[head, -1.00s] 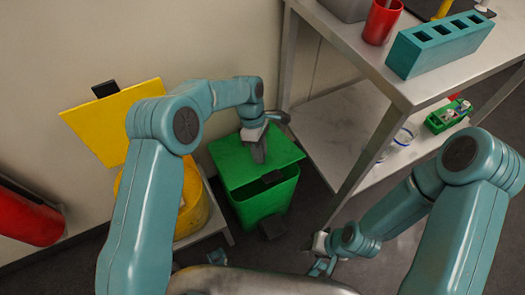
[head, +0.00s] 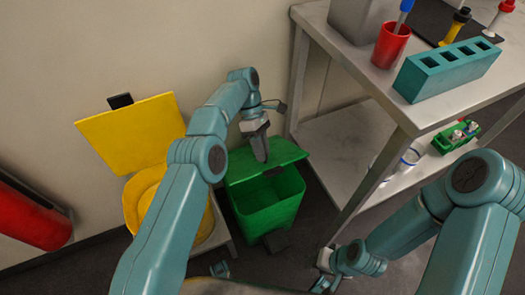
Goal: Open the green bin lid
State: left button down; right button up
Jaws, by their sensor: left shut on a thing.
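The green bin (head: 268,214) stands on the floor between the yellow bin and the metal table. Its green lid (head: 285,153) is raised and tilted back, and much of the bin's inside shows below it. My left gripper (head: 262,152) points down at the lid and is shut on it; the exact contact at the fingertips is hard to make out. My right gripper (head: 325,260) is low, to the right of the green bin and apart from it, seen small, so its jaw state is unclear.
The yellow bin (head: 135,205) at the left has its yellow lid (head: 130,130) standing open. The metal table (head: 385,100) at the right carries a teal block (head: 450,68) and a red cup (head: 391,45). A red cylinder (head: 30,218) is at far left.

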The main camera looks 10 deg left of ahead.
dwell(0.3)
pick_arm(q)
jog(key=c, duration=0.9)
grip_release()
jog(key=shift+f, duration=0.1)
jog(key=shift+c, duration=0.2)
notch_tip(320, 180, up, 20)
jog(key=p, duration=1.2)
jog(key=shift+p, duration=0.35)
